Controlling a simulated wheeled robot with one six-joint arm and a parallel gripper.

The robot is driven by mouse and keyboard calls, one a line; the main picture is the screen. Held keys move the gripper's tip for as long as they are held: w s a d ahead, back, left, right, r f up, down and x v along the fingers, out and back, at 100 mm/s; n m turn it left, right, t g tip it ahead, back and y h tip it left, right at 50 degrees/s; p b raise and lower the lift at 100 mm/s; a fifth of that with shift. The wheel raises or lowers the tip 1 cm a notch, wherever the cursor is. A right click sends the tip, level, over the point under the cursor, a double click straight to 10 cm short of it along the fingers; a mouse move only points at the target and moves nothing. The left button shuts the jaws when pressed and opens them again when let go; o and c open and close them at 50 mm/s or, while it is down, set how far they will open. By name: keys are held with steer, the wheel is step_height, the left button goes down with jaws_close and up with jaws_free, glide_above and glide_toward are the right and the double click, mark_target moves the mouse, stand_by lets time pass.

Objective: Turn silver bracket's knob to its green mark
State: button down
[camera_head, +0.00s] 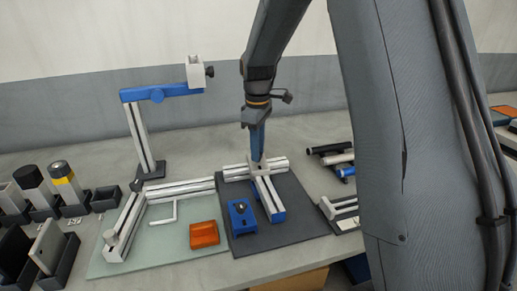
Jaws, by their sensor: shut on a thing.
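A small silver bracket (260,167) sits where two silver rails meet on the dark mat (300,216). My gripper (258,152) points down onto it from above, its blue fingers shut at the top of the bracket. The bracket's knob is hidden between the fingers, and I cannot make out a green mark at this size. A blue bracket (241,219) with a dark round knob on top stands nearer on the same mat, apart from my gripper.
A blue-armed post (145,140) stands behind left. A glass plate (160,257) with rails, a bent silver rod (166,217) and an orange block (204,235) lies left of the mat. Black holders (77,207) stand far left.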

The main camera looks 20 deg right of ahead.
steer(key=shift+a+m, duration=0.1)
steer(key=shift+m, duration=0.2)
steer(key=m+p, duration=0.2)
steer(key=m, duration=0.2)
steer(key=shift+r+m, duration=0.1)
steer(key=shift+m, duration=0.2)
steer(key=m+p, duration=0.2)
steer(key=m, duration=0.4)
steer(key=m+p, duration=0.1)
steer(key=m, duration=0.4)
steer(key=shift+m, duration=0.4)
steer(key=m, duration=0.5)
steer(key=shift+m+p, duration=0.3)
steer(key=shift+m, duration=0.1)
steer(key=c, duration=1.5)
jaws_free()
